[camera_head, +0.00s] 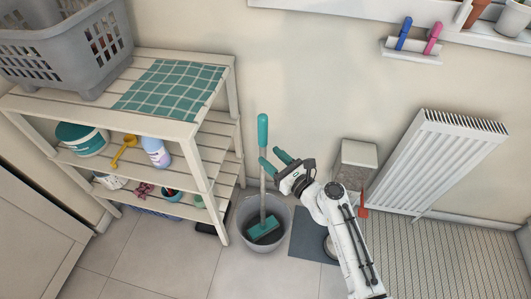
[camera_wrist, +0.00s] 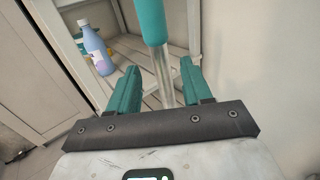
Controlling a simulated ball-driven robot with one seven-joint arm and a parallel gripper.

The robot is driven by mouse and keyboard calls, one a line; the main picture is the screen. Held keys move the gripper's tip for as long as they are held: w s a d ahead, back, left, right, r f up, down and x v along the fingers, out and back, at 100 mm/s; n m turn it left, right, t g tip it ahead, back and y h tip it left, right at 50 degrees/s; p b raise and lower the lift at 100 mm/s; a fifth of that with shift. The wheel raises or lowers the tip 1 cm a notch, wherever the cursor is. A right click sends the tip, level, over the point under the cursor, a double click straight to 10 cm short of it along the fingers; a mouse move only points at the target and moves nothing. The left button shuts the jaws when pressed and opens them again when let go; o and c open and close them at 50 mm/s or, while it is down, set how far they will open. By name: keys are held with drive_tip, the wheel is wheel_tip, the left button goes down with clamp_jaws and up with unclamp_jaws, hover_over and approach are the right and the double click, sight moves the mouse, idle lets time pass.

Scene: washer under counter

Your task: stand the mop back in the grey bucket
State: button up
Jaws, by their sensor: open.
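The mop (camera_head: 262,130) has a teal grip, a pale shaft and a teal head. It stands nearly upright with its head inside the grey bucket (camera_head: 243,232) on the floor. My gripper (camera_head: 269,156) is open beside the upper shaft, just below the teal grip. In the wrist view the mop's teal grip (camera_wrist: 151,20) and shaft show in line with the gap between my teal fingers (camera_wrist: 157,82). The fingers are apart from the shaft on both sides. The bucket is out of the wrist view.
A wooden shelf (camera_head: 221,99) stands left of the bucket, with a grey laundry basket (camera_head: 62,55) on top and bottles below. A small bin (camera_head: 354,163), a red-handled tool (camera_head: 363,203) and a radiator (camera_head: 440,155) are at the right. Front floor is clear.

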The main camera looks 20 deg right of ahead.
drive_tip(key=v, duration=0.9)
drive_tip(key=s+a+f+n+g+y, duration=0.1)
drive_tip(key=s+a+f+n+g, duration=0.15)
drive_tip(key=s+n+g, duration=0.55)
drive_tip(key=s+a+f+n+g+y, duration=0.1)
drive_tip(key=s+a+f+n, duration=0.2)
drive_tip(key=n, duration=0.8)
drive_tip(key=s+d+r+n+g+h, duration=0.1)
drive_tip(key=s+d+n+g+h, duration=0.2)
drive_tip(key=s+n, duration=0.3)
drive_tip(key=s+d+r+n+g+h, duration=0.2)
drive_tip(key=s+d+n+g+h, duration=0.2)
drive_tip(key=s, duration=0.5)
drive_tip(key=d+n, duration=0.2)
drive_tip(key=n, duration=0.1)
drive_tip(key=shift+s, duration=0.2)
drive_tip(key=shift+a, duration=0.1)
drive_tip(key=shift+r+p, duration=0.95)
